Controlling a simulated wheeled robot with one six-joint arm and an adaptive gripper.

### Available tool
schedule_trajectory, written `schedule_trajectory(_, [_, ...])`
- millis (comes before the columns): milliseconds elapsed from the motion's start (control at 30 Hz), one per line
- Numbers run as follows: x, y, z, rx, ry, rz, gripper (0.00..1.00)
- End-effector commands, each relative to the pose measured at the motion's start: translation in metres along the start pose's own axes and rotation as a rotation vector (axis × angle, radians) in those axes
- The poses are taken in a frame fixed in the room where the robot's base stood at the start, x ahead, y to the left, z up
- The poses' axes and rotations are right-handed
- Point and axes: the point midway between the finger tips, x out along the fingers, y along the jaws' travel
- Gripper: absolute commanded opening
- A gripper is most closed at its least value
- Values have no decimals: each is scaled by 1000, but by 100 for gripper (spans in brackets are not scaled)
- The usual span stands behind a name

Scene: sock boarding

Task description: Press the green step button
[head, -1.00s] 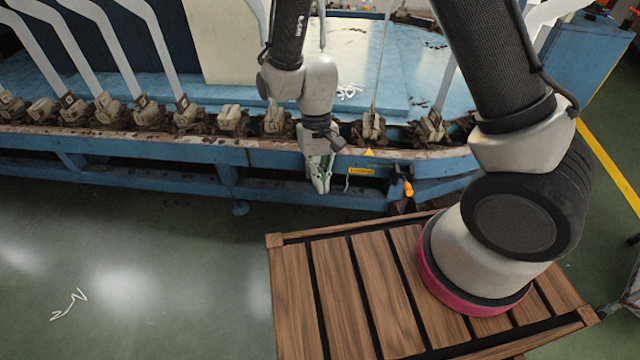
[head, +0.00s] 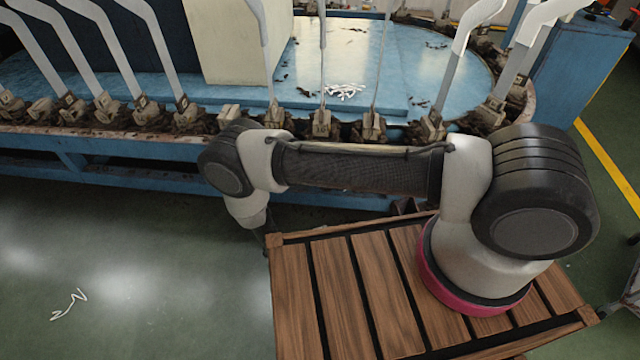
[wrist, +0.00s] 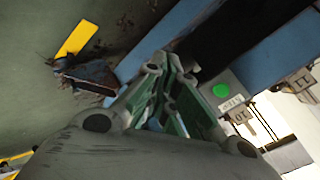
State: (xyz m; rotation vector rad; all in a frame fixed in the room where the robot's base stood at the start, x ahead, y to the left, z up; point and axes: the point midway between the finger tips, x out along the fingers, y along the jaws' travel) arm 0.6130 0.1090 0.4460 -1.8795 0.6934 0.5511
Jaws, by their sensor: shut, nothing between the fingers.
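The green step button (wrist: 221,90) shows in the wrist view as a round bright green disc on a grey panel (wrist: 238,106) with a small label. It lies just right of my gripper (wrist: 168,66). My gripper's green-padded fingers come together toward their tips with nothing between them. The fingertips look apart from the button; the exact gap is hard to judge. In the head view, neither the button nor the gripper shows; my arm crosses in front of the machine's edge there.
The blue boarding machine (head: 110,172) runs along the back, with several upright pale sock forms (head: 150,45) on its rim. My base deck has wooden slats. Green floor (head: 110,240) is open at left. A yellow piece (wrist: 76,38) shows in the wrist view.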

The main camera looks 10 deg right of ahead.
Motion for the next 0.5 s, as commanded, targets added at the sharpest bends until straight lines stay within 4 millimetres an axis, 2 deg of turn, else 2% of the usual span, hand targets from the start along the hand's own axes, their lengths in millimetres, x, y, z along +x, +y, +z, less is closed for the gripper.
schedule_trajectory(33, [-1,-26,-2,115,35,-93,0])
schedule_trajectory(100, [-6,-51,-11,254,77,-207,0])
schedule_trajectory(200, [-16,-74,-25,393,106,-329,0])
schedule_trajectory(300, [-20,-85,-29,472,97,-387,0])
schedule_trajectory(500, [-20,-86,-28,512,87,-391,0])
